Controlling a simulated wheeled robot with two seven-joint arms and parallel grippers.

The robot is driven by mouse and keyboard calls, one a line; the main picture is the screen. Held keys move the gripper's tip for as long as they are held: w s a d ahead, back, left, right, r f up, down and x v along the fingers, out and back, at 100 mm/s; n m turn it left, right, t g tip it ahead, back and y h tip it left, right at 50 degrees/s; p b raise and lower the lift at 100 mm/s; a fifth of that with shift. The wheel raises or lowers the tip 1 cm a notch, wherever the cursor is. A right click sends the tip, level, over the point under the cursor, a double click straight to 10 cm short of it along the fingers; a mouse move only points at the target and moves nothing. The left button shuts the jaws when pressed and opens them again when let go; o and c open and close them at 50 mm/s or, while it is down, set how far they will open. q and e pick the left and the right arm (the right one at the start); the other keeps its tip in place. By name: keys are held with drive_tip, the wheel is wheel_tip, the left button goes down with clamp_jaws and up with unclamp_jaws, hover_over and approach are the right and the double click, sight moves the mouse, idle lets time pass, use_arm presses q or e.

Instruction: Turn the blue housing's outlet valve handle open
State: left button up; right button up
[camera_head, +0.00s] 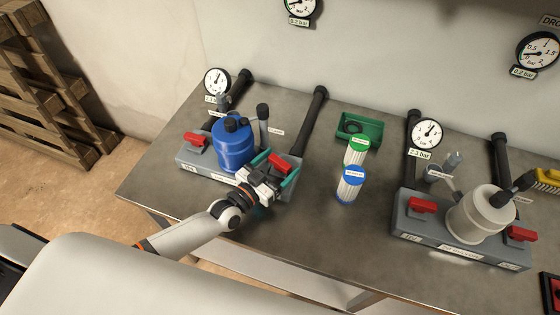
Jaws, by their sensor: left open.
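The blue housing (234,148) stands upright on a grey manifold block at the left of the table. One red valve handle (194,139) is on the block's left end. Another red valve handle (279,162) is on the right end, by my left gripper (277,170). That gripper is open, with its teal fingertips on either side of the right-end red handle. I cannot tell whether they touch it. My left gripper hides part of the block's right end. The labels are too small to read which valve is the outlet. My right gripper is not in view.
A white-blue cartridge (350,184), a white-green cartridge (356,151) and a green tray (358,129) are at mid-table. A second manifold with a cream housing (480,215) and red handles stands at right. Gauges and black pipes rise behind. The front middle of the table (330,235) is clear.

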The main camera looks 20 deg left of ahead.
use_arm(q)
drive_tip(key=shift+w+d, duration=0.2)
drive_tip(key=shift+w, duration=0.2)
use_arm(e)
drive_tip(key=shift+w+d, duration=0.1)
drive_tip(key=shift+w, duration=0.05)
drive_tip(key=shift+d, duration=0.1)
